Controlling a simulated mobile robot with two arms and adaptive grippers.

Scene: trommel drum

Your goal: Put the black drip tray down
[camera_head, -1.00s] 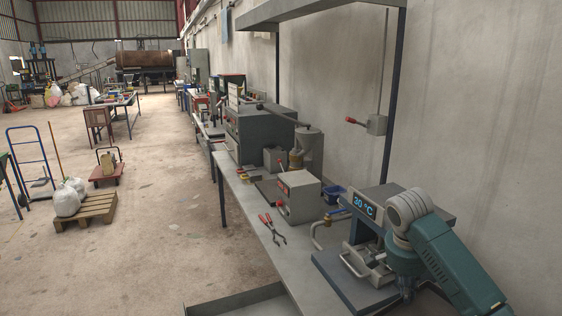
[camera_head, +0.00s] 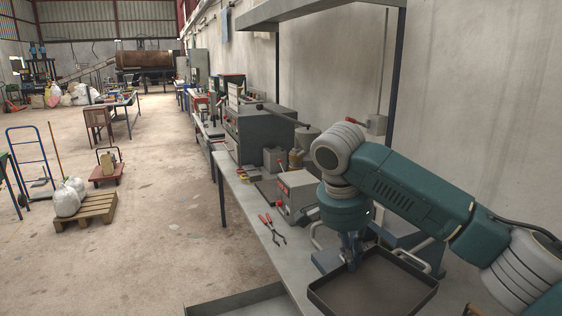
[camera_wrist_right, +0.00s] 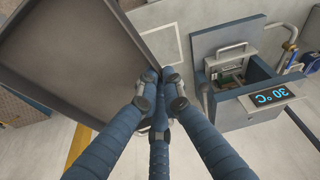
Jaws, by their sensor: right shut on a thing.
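The black drip tray (camera_head: 385,284) is a shallow, dark, rectangular tray with low walls. It is at the bottom right of the head view, over the near end of the bench. My right gripper (camera_head: 352,262) is shut on its far edge, pointing down. In the right wrist view the tray (camera_wrist_right: 75,55) fills the upper left, and the fingers (camera_wrist_right: 157,92) close at its edge. Whether the tray's underside touches anything cannot be seen. My left gripper is not in view.
The grey bench (camera_head: 262,236) has red-handled tongs (camera_head: 272,229) lying on it. A low-walled grey bin (camera_head: 235,303) is at the bottom.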

